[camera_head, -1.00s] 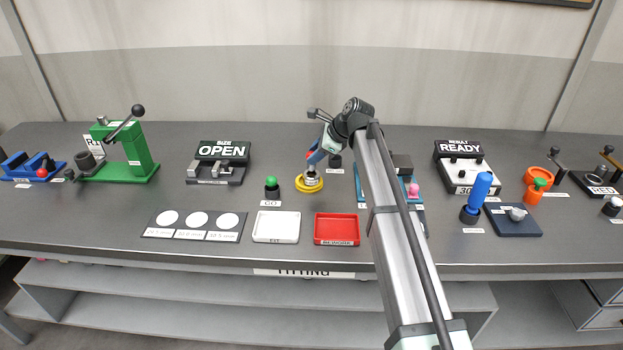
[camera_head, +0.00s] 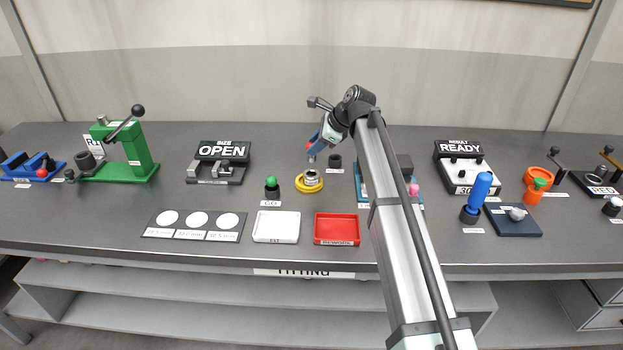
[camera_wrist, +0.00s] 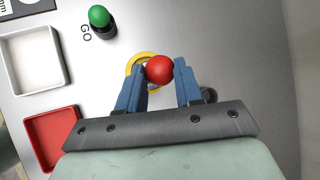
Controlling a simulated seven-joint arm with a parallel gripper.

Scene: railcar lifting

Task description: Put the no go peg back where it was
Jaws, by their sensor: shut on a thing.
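My gripper (camera_head: 314,147) is shut on the red-topped no go peg. In the wrist view the peg's red ball (camera_wrist: 159,69) sits between the blue fingers. The peg's lower end hangs above the yellow ring (camera_head: 310,187), which holds a metal ring-shaped part (camera_head: 311,176). The peg looks clear of that part. An empty dark holder (camera_head: 335,161) stands on the table just behind and right of the yellow ring; it is partly hidden by a finger in the wrist view. The green-topped go peg (camera_head: 271,187) stands upright in its own dark holder at the left.
A white tray (camera_head: 276,240) and a red rework tray (camera_head: 337,242) lie at the front. A blue fixture (camera_head: 362,183) stands right of the dark holder, partly behind my arm. The OPEN sign fixture (camera_head: 222,150) is at the left. The table between is clear.

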